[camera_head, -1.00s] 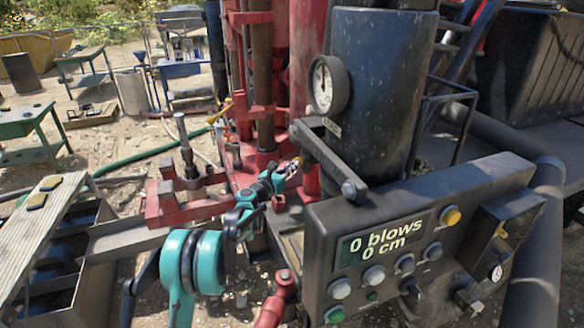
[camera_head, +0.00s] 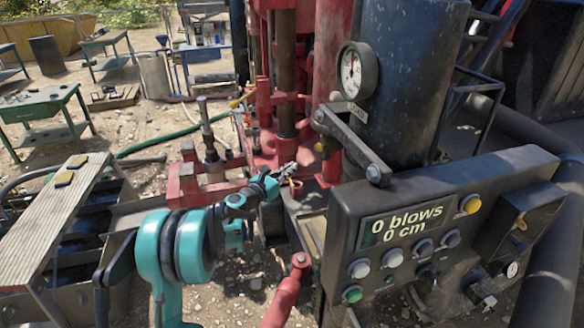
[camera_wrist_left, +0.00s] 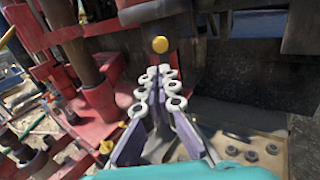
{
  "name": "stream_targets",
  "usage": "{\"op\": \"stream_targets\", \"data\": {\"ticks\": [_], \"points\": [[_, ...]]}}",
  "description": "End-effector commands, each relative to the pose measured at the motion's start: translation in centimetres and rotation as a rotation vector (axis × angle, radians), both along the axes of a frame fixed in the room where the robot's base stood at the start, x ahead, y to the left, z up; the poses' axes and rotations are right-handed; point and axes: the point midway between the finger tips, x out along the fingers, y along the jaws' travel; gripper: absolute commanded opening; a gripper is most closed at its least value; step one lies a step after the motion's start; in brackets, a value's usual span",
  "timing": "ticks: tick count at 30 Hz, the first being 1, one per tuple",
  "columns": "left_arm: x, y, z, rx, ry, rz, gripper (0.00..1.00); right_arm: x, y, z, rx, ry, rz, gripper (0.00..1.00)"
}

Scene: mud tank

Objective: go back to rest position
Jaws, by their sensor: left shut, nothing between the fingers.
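My left gripper (camera_head: 287,172) is shut and empty, on its teal and black arm in front of the red drill rig (camera_head: 335,110). In the left wrist view its fingers (camera_wrist_left: 160,75), with white ring-like joints, are together below a yellow knob (camera_wrist_left: 160,44). A gap shows between the tips and the knob. My right gripper is not in view.
A control panel (camera_head: 440,230) reading "0 blows 0 cm" stands at right, below a black cylinder with a gauge (camera_head: 357,70). A red bar (camera_head: 285,295) rises in front. A wooden plank (camera_head: 55,215) lies left. Green tables (camera_head: 45,110) stand farther back on open ground.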

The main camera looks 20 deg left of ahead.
Motion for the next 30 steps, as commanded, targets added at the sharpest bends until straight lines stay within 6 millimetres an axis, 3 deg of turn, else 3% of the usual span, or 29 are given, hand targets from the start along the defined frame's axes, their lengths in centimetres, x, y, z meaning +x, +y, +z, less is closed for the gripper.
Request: {"op": "stream_targets", "data": {"ticks": [6, 11, 17, 21, 30], "points": [[-0.3, -0.4, 0.2, 0.027, -0.001, -0.006, 0.00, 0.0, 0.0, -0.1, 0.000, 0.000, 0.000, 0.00], [-2.4, -3.1, 0.9, 0.236, -0.011, -0.053, 0.00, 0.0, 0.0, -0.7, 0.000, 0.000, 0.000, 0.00], [-8.3, -7.8, 1.2, 0.698, -0.049, -0.184, 0.00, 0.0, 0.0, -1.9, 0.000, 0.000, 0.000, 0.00], [-13.3, -10.2, 0.5, 1.019, -0.089, -0.299, 0.00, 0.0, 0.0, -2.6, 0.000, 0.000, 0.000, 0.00], [-25.1, -12.4, -3.1, 1.675, -0.210, -0.607, 0.00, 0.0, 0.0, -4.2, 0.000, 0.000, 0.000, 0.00]]}}
